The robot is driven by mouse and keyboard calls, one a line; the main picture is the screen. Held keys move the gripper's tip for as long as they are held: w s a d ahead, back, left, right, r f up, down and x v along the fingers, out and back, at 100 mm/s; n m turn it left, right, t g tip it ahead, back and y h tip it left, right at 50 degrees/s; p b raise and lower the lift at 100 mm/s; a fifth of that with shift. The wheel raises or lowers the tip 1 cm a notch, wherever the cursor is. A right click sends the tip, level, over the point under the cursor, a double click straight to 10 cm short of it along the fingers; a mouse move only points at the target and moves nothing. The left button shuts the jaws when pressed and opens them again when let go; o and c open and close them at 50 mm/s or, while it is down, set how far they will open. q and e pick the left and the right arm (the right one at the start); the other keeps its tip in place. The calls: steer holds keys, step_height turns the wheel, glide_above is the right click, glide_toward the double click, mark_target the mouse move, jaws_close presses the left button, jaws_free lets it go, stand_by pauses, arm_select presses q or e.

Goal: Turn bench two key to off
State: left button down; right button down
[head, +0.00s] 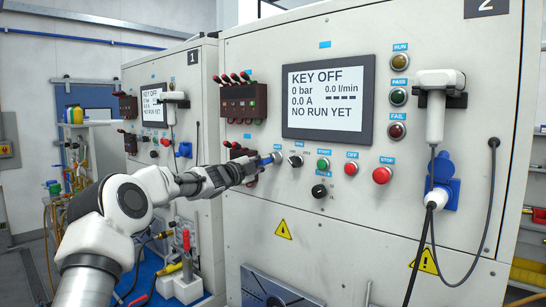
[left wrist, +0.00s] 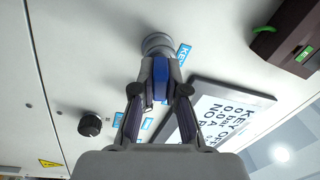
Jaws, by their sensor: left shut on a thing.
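Bench two (head: 400,190), marked 2 at its top right, fills the middle and right of the head view. Its display (head: 328,97) reads KEY OFF, 0 bar, 0.0 A, NO RUN YET. My left gripper (head: 262,161) is at the panel, left of the small knobs below the display. It is shut on the blue-headed key (head: 276,157). In the left wrist view the blue key (left wrist: 160,80) sits between my fingers, in front of a round grey lock (left wrist: 157,44). Part of the key is hidden by the fingers. My right gripper is not in view.
Right of the key are a black knob (head: 296,161), a green button (head: 323,164) and red buttons (head: 382,174). A white handheld device (head: 437,105) and a blue socket (head: 443,182) with hanging cables are further right. Bench one (head: 160,70) stands at left.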

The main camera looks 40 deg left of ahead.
arm_select(q)
steer(key=shift+r+n+p, duration=0.35)
steer(key=shift+n+p, duration=0.25)
steer(key=shift+p, duration=0.15)
steer(key=shift+d+f+n, duration=0.1)
steer(key=shift+f+n, duration=0.25)
steer(key=shift+n, duration=0.55)
steer(key=shift+n+y+b, duration=0.3)
steer(key=shift+n, duration=0.5)
steer(key=n, duration=0.5)
steer(key=shift+d+r+n+g+y, duration=0.1)
steer(key=shift+r+n+g+y, duration=0.05)
steer(key=shift+n+g+y, duration=0.2)
steer(key=shift+n, duration=0.65)
steer(key=n, duration=0.3)
steer(key=shift+n+g, duration=0.25)
steer(key=shift+n, duration=0.15)
steer(key=c, duration=1.1)
jaws_free()
